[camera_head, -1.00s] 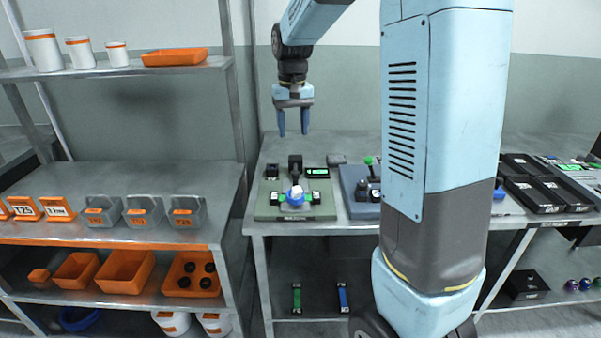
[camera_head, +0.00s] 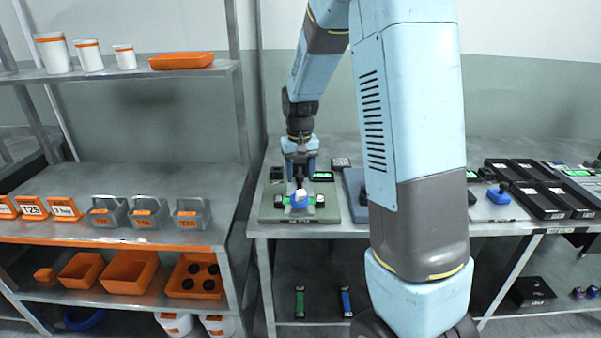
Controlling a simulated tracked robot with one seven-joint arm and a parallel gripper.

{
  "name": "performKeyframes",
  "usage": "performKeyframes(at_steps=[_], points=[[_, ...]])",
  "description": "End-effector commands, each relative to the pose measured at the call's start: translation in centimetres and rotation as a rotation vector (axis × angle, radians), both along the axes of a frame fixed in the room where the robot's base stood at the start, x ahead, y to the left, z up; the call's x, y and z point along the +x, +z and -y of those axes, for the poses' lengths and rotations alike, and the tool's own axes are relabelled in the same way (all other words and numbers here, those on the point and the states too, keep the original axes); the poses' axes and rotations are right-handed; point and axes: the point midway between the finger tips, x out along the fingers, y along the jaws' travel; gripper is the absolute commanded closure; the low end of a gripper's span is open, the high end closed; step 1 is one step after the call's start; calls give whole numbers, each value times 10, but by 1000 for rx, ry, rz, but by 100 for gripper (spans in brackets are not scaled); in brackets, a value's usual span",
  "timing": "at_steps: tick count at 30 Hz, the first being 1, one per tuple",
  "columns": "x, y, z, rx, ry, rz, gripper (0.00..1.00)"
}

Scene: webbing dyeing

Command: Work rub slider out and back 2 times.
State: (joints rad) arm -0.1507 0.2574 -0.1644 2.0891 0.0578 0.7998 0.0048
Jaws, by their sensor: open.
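A green-grey test device (camera_head: 328,213) sits at the left end of the metal bench. A blue-and-white piece (camera_head: 299,201), which looks like the rub slider, lies in its middle between green-marked parts. My gripper (camera_head: 300,172) points down just above and behind this piece, fingers apart on either side of the device's upright post. I cannot tell whether the fingers touch anything. The gripper covers the back of the device.
A blue-grey device (camera_head: 353,186) stands right of it, partly behind my arm. Farther right are a blue item (camera_head: 499,195) and black trays (camera_head: 540,199). A shelf on the left holds grey bins (camera_head: 148,213) and orange trays (camera_head: 129,272).

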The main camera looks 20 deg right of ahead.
Motion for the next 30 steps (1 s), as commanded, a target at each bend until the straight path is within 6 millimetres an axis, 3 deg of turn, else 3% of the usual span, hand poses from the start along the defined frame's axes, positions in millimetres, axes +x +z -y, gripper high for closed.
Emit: performKeyframes(at_steps=[8, 25, 30], points=[[0, -1, 0, 0, 0, 0, 46], [0, -1, 0, 0, 0, 1, 100], [0, -1, 0, 0, 0, 1, 100]])
